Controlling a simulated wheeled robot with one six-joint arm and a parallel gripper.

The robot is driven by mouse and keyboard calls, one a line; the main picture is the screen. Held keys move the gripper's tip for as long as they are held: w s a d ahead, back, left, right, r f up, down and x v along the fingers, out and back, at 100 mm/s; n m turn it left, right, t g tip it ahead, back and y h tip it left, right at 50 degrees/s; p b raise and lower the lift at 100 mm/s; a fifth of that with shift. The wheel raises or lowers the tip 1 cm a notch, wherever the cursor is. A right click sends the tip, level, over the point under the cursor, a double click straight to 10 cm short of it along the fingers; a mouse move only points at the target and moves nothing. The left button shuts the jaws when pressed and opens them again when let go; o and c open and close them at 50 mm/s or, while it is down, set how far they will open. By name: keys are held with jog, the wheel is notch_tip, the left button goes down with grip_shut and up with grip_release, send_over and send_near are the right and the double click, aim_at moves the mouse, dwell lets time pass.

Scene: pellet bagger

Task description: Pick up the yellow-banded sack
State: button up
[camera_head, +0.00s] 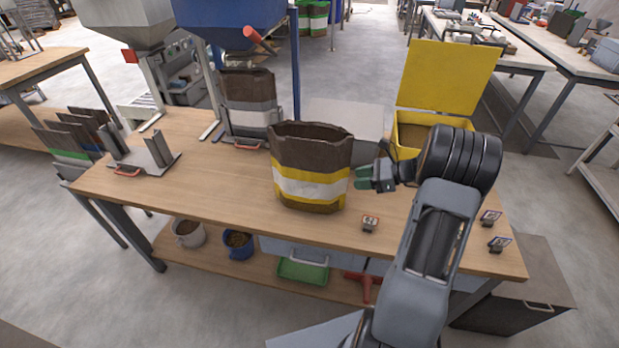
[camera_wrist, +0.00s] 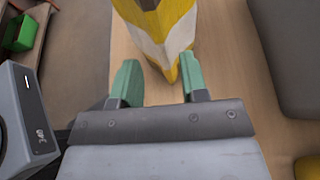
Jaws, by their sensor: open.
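The yellow-banded sack (camera_head: 309,168) stands upright and open-topped on the workbench (camera_head: 215,180). It is dark brown with a white band edged in yellow. My gripper (camera_head: 366,177) is just right of the sack at its lower-middle height, with its green fingertips toward the sack's right side. In the wrist view my gripper (camera_wrist: 158,82) is open, its two green fingers apart. The sack's lower corner (camera_wrist: 170,40) shows ahead, between and just beyond the fingertips. I cannot tell whether the fingers touch it.
A brown sack with a grey-white band (camera_head: 250,118) stands under the blue hopper (camera_head: 230,22) behind. A yellow open-lidded box (camera_head: 447,75) stands at the back right. A grey box (camera_head: 345,120) is behind the sack. The bench's left-middle is clear.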

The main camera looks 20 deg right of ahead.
jog(key=x, duration=0.6)
jog(key=shift+p, duration=0.45)
jog(key=shift+w, duration=0.15)
grip_shut()
